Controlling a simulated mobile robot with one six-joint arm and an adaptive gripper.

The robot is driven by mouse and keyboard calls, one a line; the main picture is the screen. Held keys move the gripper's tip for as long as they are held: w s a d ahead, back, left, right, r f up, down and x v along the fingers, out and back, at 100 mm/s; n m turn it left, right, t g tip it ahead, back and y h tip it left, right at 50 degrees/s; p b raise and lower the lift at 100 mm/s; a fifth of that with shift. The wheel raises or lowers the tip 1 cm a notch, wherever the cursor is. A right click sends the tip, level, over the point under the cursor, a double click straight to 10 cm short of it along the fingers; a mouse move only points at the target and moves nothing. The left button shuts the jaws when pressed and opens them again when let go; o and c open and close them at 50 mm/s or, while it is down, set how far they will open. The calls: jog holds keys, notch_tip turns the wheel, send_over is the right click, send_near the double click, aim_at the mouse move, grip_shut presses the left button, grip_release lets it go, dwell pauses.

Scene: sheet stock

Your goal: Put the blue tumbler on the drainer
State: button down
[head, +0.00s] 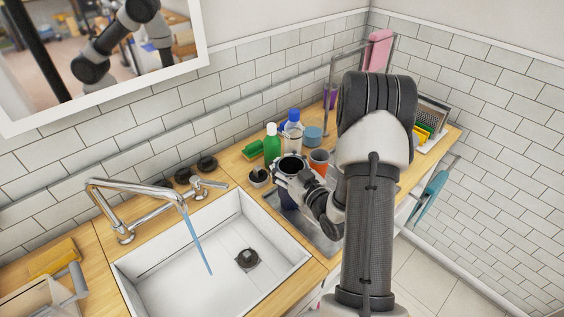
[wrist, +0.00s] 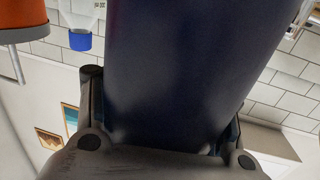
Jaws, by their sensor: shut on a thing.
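The blue tumbler (wrist: 175,70) is dark navy and fills the middle of the wrist view, between my gripper's fingers (wrist: 165,135). A grey metal drainer (head: 325,241) lies right of the sink, partly hidden behind my arm. The tumbler appears over or beside the drainer's left back part. I cannot tell whether its base touches anything.
The sink (head: 160,285) and tap (head: 130,195) are further left. A rack (head: 432,118) stands right.

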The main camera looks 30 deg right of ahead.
jog(key=shift+f, duration=0.15)
jog(key=shift+c, duration=2.4)
grip_release()
jog(key=shift+s+r, duration=0.1)
jog(key=shift+r, duration=0.15)
jog(key=s, duration=1.1)
jog(key=shift+s+p, duration=0.4)
jog(key=shift+p, duration=0.05)
jog(key=shift+a, duration=0.1)
